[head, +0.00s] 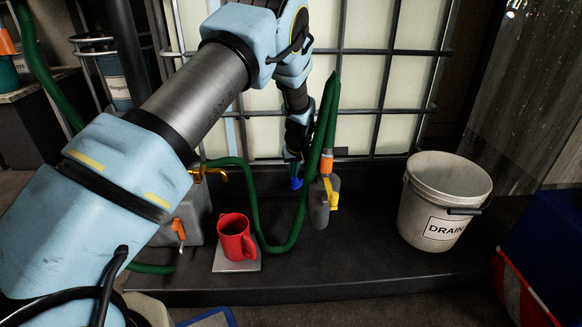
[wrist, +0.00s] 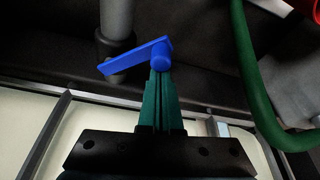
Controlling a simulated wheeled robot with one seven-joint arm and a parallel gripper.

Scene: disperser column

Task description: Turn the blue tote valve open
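The blue tote valve handle (wrist: 132,58) is a flat lever with a round hub, next to a grey pipe (wrist: 115,30) in the wrist view. In the head view the blue handle (head: 296,184) shows low in front of the caged white tote (head: 365,80). My gripper (wrist: 159,76) has green fingers drawn close together, with the tips at the handle's hub. I cannot tell whether they touch it, and nothing shows between them. In the head view my gripper (head: 294,170) is small, dark and just above the handle.
A green hose (head: 252,210) loops beside the handle, with a grey fitting and yellow lever (head: 329,193) to its right. A red mug (head: 235,237) stands on a plate at front left. A white DRAIN bucket (head: 438,210) stands at right.

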